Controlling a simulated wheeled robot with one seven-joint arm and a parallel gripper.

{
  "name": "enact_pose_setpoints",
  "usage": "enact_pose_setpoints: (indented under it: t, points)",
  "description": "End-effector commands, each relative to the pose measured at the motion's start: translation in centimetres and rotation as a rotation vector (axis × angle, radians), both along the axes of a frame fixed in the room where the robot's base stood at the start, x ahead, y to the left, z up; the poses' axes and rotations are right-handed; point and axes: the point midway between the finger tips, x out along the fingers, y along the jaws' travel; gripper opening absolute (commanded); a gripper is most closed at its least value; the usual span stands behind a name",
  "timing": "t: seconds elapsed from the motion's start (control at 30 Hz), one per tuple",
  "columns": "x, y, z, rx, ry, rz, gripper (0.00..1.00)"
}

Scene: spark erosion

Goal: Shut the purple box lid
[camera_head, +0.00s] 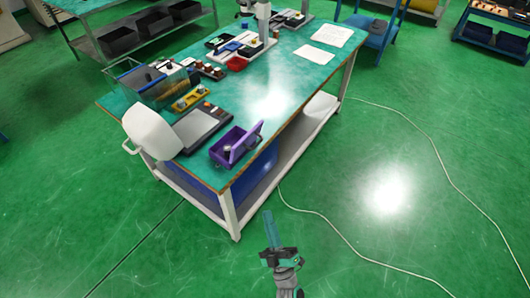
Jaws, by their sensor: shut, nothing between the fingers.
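The purple box (222,152) stands on the near right corner of the green-topped workbench (290,88). Its purple lid (246,142) is up, standing steeply along the box's right side. A small light object shows inside the box. My gripper (268,216) is in the lower middle of the view, in front of the bench and apart from the box, to its lower right. Its fingers are shut and hold nothing.
A grey flat device (202,127) lies left of the box, with a white rounded object (152,132) at the bench edge. A clear tank (150,82) stands behind. Papers (332,34) lie at the far right. A pale cable (323,217) crosses the open green floor.

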Motion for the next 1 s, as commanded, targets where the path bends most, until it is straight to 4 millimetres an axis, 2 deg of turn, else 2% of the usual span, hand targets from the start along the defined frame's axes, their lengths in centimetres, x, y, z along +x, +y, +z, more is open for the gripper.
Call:
enact_pose_setpoints:
  t: [0.03, 0.2, 0.4, 0.5, 0.63, 0.8, 1.0]
  points:
    - [1.7, -0.7, 0.1, -0.042, -0.032, 0.009, 0.00]
    - [6.1, -2.3, 0.3, -0.187, -0.123, 0.070, 0.00]
    - [10.5, -5.1, 0.8, -0.349, -0.208, 0.151, 0.00]
    - [12.0, -6.5, 1.2, -0.415, -0.239, 0.193, 0.00]
    - [13.3, -7.7, 1.6, -0.476, -0.264, 0.241, 0.00]
    - [14.0, -8.4, 1.9, -0.514, -0.279, 0.274, 0.00]
    - [14.8, -7.7, 2.6, -0.519, -0.280, 0.273, 0.00]
